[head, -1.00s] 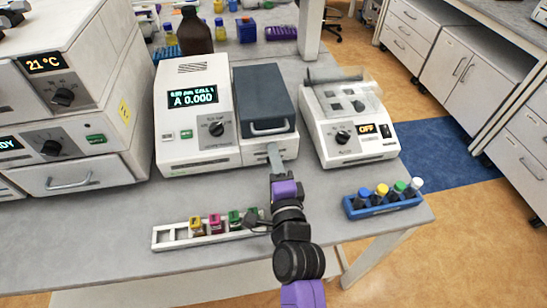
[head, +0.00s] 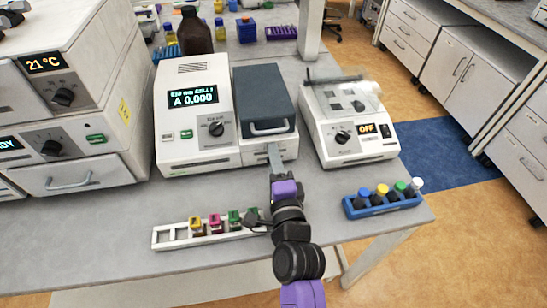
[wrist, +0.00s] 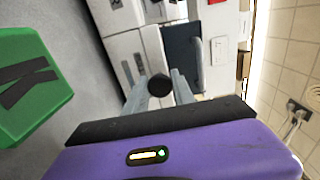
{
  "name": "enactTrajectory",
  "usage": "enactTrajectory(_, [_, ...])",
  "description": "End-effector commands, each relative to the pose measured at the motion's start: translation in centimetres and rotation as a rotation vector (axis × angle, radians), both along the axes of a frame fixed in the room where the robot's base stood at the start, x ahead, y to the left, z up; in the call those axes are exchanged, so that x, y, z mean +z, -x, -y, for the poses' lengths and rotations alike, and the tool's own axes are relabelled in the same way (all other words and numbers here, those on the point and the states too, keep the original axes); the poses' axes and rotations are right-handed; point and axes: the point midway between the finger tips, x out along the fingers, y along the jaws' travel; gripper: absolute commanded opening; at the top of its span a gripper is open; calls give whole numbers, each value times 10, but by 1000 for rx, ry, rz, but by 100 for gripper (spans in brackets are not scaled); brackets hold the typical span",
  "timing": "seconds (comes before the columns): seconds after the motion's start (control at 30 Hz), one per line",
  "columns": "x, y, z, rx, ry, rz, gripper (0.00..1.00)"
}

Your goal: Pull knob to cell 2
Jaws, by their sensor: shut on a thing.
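The spectrophotometer (head: 195,120) stands at mid-bench, its lit display reading A 0.000 with a small line above that seems to end in CELL 1. Its dark sample lid (head: 262,92) is down. My gripper (head: 274,158) is at the front of the instrument, below the lid's handle. In the wrist view the round black knob (wrist: 159,86) sits between my two grey fingers, and my gripper (wrist: 160,95) is shut on it. In the head view the knob is hidden by my gripper.
A white rack (head: 168,236) with coloured-capped cuvettes lies beside my arm on the left. A blue rack (head: 385,204) of capped bottles stands to the right. A white device (head: 345,125) marked OFF is right of the spectrophotometer. A green block (wrist: 30,85) is close in the wrist view.

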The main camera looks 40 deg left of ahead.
Motion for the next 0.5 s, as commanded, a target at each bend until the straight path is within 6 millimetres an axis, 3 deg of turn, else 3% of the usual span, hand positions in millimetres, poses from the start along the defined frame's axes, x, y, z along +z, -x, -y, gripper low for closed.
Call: enactTrajectory(0.5, [-1, 25, 30, 0, 2, -2, 0])
